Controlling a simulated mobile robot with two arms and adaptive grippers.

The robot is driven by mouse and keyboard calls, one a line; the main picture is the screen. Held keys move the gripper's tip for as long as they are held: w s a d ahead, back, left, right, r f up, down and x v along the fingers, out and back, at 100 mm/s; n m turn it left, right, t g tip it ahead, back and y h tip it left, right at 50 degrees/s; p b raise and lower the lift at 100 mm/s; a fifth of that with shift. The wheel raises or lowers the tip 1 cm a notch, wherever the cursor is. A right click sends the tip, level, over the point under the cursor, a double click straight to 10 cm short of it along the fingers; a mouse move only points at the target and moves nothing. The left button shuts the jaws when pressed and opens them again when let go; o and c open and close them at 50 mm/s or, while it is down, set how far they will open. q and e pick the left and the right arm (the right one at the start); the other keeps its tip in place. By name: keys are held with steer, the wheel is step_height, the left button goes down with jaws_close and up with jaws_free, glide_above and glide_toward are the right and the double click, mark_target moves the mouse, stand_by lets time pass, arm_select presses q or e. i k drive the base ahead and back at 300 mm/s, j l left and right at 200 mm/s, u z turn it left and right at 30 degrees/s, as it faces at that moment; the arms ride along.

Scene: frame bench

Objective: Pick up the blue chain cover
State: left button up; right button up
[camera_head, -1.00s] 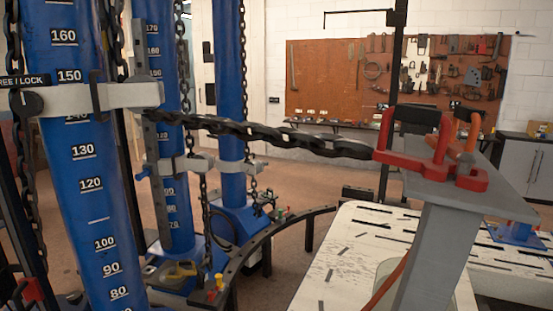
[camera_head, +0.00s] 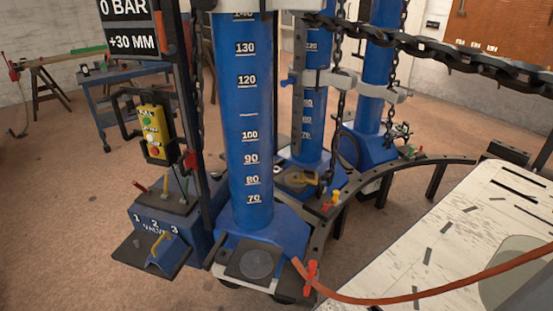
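No blue chain cover can be made out for certain in the head view. Neither of my grippers is in view.
A white slotted bench (camera_head: 430,250) fills the lower right, with an orange-red hose (camera_head: 390,302) across it. A curved dark rail (camera_head: 390,174) skirts the towers. A blue valve box (camera_head: 150,225) and yellow pendant (camera_head: 153,134) stand left. Floor is clear lower left.

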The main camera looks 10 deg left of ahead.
mark_target(169, 248)
steer(key=u, duration=1.3)
steer(key=z, duration=2.65)
steer(key=u, duration=2.6)
